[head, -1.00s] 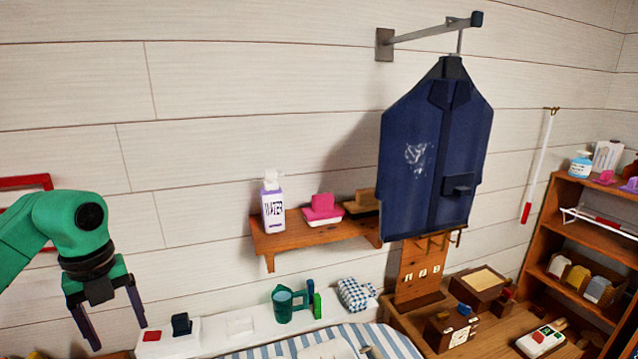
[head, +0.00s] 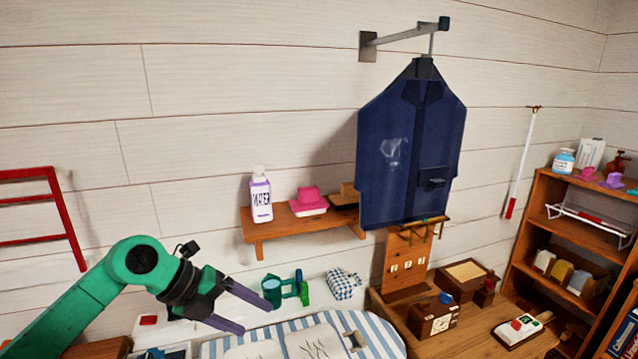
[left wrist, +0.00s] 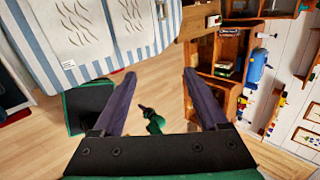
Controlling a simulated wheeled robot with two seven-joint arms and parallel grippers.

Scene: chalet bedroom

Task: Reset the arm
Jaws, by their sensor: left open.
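My left arm is green and comes in from the lower left of the head view. Its gripper (head: 256,313) has dark purple fingers that are open, with nothing between them. It is in the air in front of the white ledge, left of the green watering can (head: 272,291). In the left wrist view the open fingers (left wrist: 160,85) point over the wooden floor, with the striped board (left wrist: 90,68) at the upper left. My right gripper cannot be made out in the head view.
A navy jacket (head: 412,150) hangs from a wall bracket. A desk with boxes and a bookcase (head: 545,215) stand at the right. A red ladder-like rack (head: 62,215) is at the left.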

